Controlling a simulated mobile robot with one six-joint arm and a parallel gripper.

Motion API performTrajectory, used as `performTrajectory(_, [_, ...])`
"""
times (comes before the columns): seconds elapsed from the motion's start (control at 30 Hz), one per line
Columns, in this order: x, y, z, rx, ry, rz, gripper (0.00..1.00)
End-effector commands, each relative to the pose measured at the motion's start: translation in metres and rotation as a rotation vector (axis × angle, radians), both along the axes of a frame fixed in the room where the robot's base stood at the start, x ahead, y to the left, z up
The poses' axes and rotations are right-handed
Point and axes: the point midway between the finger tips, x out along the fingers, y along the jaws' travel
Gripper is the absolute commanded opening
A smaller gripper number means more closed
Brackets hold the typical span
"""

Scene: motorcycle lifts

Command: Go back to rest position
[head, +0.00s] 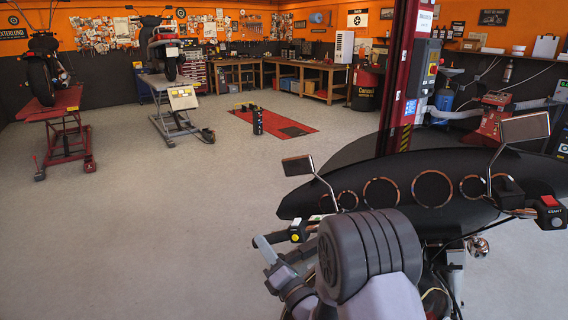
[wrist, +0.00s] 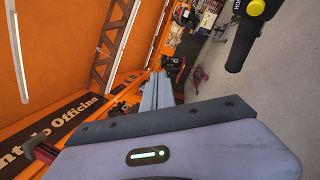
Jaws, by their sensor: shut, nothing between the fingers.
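My gripper (head: 262,243) shows low in the head view, in front of the motorcycle (head: 430,195) and just left of its left handlebar switch with the yellow button (head: 296,236). Its pale fingers are together with nothing between them. In the wrist view the shut fingers (wrist: 157,78) point away toward the orange wall and the workshop. The black handlebar grip (wrist: 238,45) with a yellow button stands to their right in that view, apart from them. My own arm hides part of the motorcycle's front.
A mirror (head: 298,166) rises close above my gripper. A red lift post (head: 402,75) stands behind the motorcycle. Two lifts with motorcycles, a red one (head: 66,142) and a grey one (head: 172,112), stand at the far left. The grey floor (head: 150,230) to the left is clear.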

Motion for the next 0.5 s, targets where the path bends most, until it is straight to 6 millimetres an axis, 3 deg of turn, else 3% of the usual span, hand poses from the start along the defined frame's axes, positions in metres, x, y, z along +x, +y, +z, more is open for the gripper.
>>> performTrajectory(0.03, [-0.018, 0.021, 0.038, -0.075, -0.075, 0.109, 0.00])
performTrajectory(0.1, [-0.063, 0.054, 0.081, -0.240, -0.206, 0.297, 0.00])
performTrajectory(0.17, [-0.112, 0.074, 0.108, -0.416, -0.342, 0.457, 0.00])
performTrajectory(0.2, [-0.149, 0.082, 0.118, -0.553, -0.447, 0.562, 0.00])
performTrajectory(0.27, [-0.209, 0.082, 0.123, -0.796, -0.627, 0.715, 0.00])
performTrajectory(0.3, [-0.246, 0.073, 0.117, -0.980, -0.757, 0.809, 0.00])
performTrajectory(0.37, [-0.290, 0.047, 0.100, -1.271, -0.947, 0.933, 0.00])
performTrajectory(0.4, [-0.310, 0.022, 0.088, -1.472, -1.068, 1.003, 0.00])
performTrajectory(0.5, [-0.334, -0.046, 0.067, -1.946, -1.311, 1.140, 0.00])
